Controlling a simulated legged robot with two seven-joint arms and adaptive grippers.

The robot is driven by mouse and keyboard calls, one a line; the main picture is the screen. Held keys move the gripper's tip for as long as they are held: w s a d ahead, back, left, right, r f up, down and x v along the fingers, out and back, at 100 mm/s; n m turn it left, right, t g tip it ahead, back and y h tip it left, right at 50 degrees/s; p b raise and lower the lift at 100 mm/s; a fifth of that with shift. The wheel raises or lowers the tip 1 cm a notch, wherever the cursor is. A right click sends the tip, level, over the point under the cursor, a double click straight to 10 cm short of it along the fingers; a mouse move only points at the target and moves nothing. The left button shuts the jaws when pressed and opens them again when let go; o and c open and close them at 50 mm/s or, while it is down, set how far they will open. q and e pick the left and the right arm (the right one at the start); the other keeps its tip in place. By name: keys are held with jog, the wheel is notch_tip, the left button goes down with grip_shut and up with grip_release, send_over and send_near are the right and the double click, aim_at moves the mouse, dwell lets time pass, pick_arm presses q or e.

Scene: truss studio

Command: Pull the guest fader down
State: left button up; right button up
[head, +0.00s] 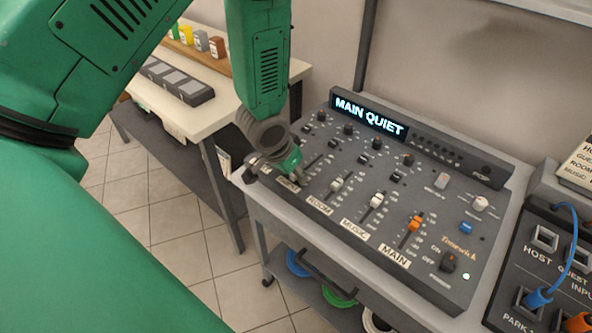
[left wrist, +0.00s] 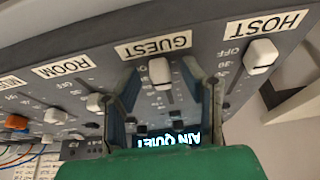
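The guest fader (left wrist: 160,71) is a white cap close to the GUEST label (left wrist: 155,46), at the label end of its slot. My left gripper (left wrist: 160,76) is open, with one finger on each side of this cap and a visible gap on both sides. In the head view, my left gripper (head: 291,172) points down at the left part of the grey mixer (head: 330,235) and hides the guest cap. My right gripper is not in view.
The host fader (left wrist: 262,54) and room fader (left wrist: 95,102) flank the guest channel. The music fader (head: 376,201) and orange main fader (head: 414,223) stand to the right. The display (head: 369,116) reads MAIN QUIET. A patch panel (head: 547,260) with cables is at the far right.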

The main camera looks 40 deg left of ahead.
pick_arm(q)
jog(key=shift+a, duration=0.1)
jog(key=shift+r, duration=0.25)
jog(key=v, duration=1.1)
jog(key=shift+s+r, duration=0.15)
jog(key=shift+s, duration=0.1)
jog(key=s+d+f+g+b, duration=0.2)
jog(key=s+f+b, duration=0.1)
jog(key=s+f, duration=0.7)
jog(key=s+d+f+g+b, duration=0.1)
jog(key=s+d+f+b, duration=0.1)
jog(key=s+f, duration=0.8)
notch_tip(320, 180, down, 8)
jog(key=shift+d+f+g+b, duration=0.15)
jog(key=shift+g+b, duration=0.25)
jog(key=shift+b, duration=0.45)
